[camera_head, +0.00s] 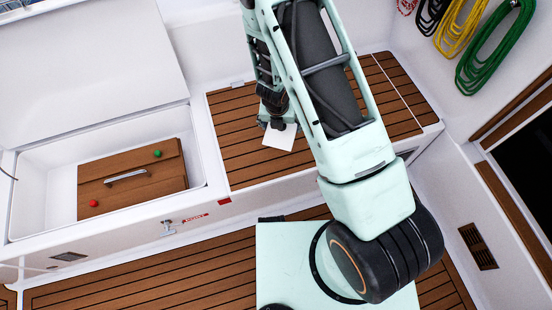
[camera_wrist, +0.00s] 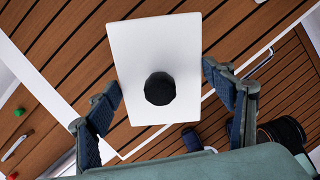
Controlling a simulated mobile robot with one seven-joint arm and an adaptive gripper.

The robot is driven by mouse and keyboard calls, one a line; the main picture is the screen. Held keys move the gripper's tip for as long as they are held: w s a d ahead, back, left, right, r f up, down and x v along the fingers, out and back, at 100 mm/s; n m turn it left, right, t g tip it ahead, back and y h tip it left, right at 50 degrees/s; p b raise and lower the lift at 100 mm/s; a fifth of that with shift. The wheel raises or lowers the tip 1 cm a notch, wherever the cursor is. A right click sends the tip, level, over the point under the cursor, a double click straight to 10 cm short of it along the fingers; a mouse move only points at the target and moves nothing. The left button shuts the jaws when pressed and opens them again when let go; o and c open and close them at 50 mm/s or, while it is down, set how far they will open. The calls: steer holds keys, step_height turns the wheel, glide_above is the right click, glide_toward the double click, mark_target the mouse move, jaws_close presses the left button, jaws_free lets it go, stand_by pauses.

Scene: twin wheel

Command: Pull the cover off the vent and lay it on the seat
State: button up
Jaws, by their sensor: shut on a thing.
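The cover is a white rectangular plate (camera_wrist: 140,50) with a round black piece (camera_wrist: 160,88) at its middle. In the head view the white cover (camera_head: 281,138) shows over the slatted wooden seat (camera_head: 235,155), just below my gripper (camera_head: 272,122). I cannot tell if the cover touches the seat. My arm hides part of the seat. A slatted brown vent (camera_head: 478,246) is in the white wall at the right, with nothing over it.
An open white locker (camera_head: 40,190) on the left holds a brown wooden panel (camera_head: 130,200) with a handle, a red ball and a green ball. Coiled ropes (camera_head: 495,50) hang at the top right. Bare seat lies around the cover. Another small vent (camera_head: 68,257) is at the lower left.

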mark_target(276, 166)
steer(key=s+f+g+b, duration=0.1)
steer(key=s+f, duration=0.1)
steer(key=s+a+f+n+g+b, duration=0.1)
steer(key=s+f, duration=0.1)
steer(key=s+a+f+y+b, duration=0.1)
steer(key=s+f, duration=0.1)
steer(key=shift+s+f+n+g+b, duration=0.25)
steer(key=shift+n+g+b, duration=0.05)
steer(key=shift+g+b, duration=0.1)
step_height(276, 166, down, 7)
steer(key=b, duration=0.7)
steer(key=shift+r+b, duration=0.2)
steer(key=shift+b, duration=0.1)
steer(key=shift+f, duration=0.4)
steer(key=o, duration=1.6)
steer(key=shift+o, duration=0.8)
steer(key=shift+r, duration=0.15)
step_height(276, 166, up, 12)
